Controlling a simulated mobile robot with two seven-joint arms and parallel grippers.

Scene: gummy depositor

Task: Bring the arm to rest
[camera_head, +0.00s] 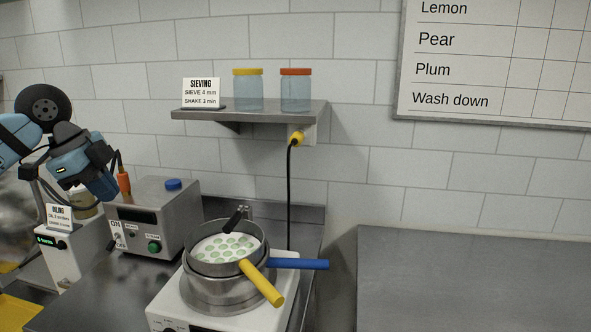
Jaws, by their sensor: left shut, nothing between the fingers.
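My left gripper (100,185) is at the left, in front of the wall and beside the grey control box. It is blue and black, tilted downward, shut, with nothing held in it. Its arm comes in from the left edge. My right gripper is out of view. A metal pan with a yellow handle (262,283) sits nested on a pot with a blue handle (300,264). Green round pieces (226,246) lie on white material inside the upper pan. A small black-handled tool (234,219) leans at its rim.
The pots stand on a white appliance (180,301). A grey control box (152,225) with a green knob stands behind left, near a white device (65,260). A wall shelf (270,112) holds two jars and a sign. The grey counter (465,285) at right is clear.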

